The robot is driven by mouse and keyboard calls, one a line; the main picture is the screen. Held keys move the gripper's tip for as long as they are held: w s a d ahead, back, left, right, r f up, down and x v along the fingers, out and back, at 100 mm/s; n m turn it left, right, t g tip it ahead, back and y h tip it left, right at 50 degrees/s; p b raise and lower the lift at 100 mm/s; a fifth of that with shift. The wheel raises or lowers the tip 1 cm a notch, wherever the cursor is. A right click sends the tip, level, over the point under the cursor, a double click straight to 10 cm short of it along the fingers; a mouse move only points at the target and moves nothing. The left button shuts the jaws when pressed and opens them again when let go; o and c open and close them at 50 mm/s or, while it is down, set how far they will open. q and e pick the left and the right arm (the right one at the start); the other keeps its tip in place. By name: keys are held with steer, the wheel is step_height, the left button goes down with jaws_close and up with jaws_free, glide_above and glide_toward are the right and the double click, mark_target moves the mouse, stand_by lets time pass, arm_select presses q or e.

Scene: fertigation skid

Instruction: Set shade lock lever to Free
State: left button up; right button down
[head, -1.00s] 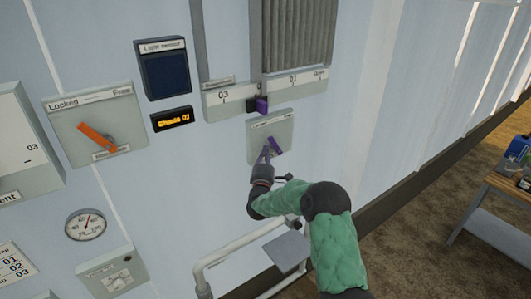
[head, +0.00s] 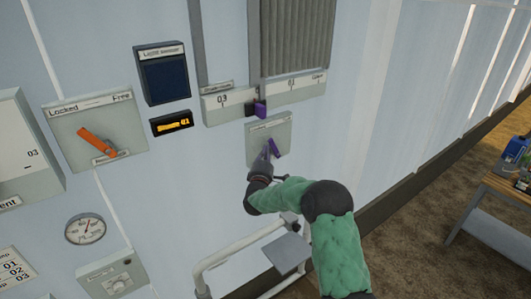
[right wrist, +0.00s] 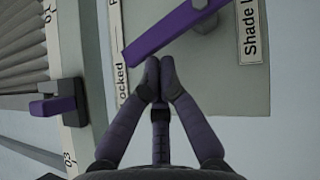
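The shade lock lever (head: 273,148) is a purple bar on a small grey-green plate (head: 283,130) below the shade rail. In the right wrist view the lever (right wrist: 175,30) slants across the plate, its free end beside the "Locked" lettering; the plate's label starts with "Shade". My right gripper (head: 267,153) is at the plate, just beside the lever. In the right wrist view its fingertips (right wrist: 159,80) are together with nothing visible between them, close under the lever. I cannot tell whether they touch it. My left gripper is not in view.
An orange lever (head: 97,143) sits on a larger Locked/Free plate at left. A purple slider tab (head: 260,107) is on the shade rail above. A white pipe rail (head: 235,255) stands below my right arm. A workbench (head: 500,205) is at far right.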

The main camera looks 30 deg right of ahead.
mark_target(272, 143)
steer(key=shift+d+r+m+g+y+p, duration=0.4)
steer(key=shift+d+r+m+g+p, duration=0.3)
steer(key=shift+d+r+m+p, duration=0.45)
steer(key=shift+w+d+r, duration=0.1)
steer(key=shift+d+r, duration=0.15)
steer(key=shift+d, duration=0.5)
steer(key=shift+w+d+r, duration=0.1)
steer(key=shift+d+r, duration=0.1)
steer(key=shift+d, duration=0.55)
steer(key=shift+r, duration=0.1)
